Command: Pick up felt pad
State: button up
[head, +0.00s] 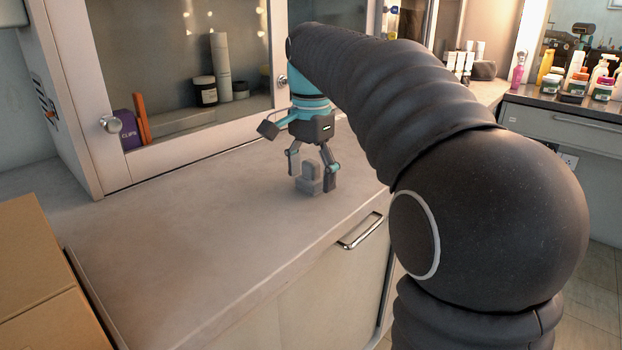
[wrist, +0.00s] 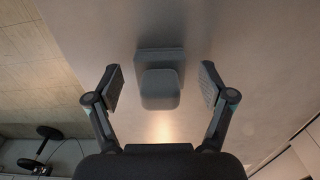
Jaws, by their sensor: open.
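The felt pad (head: 309,178) is a small grey block with a raised upper part, standing on the counter near its front edge. In the wrist view the felt pad (wrist: 160,88) lies between my two fingers, with a gap on each side. My gripper (head: 312,174) is above the counter and points down, with its fingers on either side of the pad. In the wrist view my gripper (wrist: 161,88) is open and empty. I cannot tell how far the fingertips are above the counter.
The counter (head: 200,225) is clear to the left of the pad. A glass-fronted cabinet (head: 90,100) stands behind it, holding bottles and jars. A drawer handle (head: 360,231) sits below the front edge. A cardboard box (head: 40,270) is at the left. Several bottles stand on the far right counter (head: 560,110).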

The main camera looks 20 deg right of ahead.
aim_at(311, 160)
jog(key=c, duration=1.3)
jog(key=shift+o, duration=0.2)
jog(key=shift+r, duration=0.15)
jog(key=shift+r, duration=0.6)
notch_tip(311, 160, up, 3)
jog(key=shift+f+p, duration=0.1)
jog(key=shift+p, duration=0.4)
jog(key=s+d+r, duration=0.4)
jog(key=d+r, duration=0.2)
jog(key=d, duration=0.4)
jog(key=shift+s+d+r, duration=0.35)
jog(key=shift+s+r, duration=0.05)
jog(key=o, duration=0.4)
jog(key=shift+c, duration=1.3)
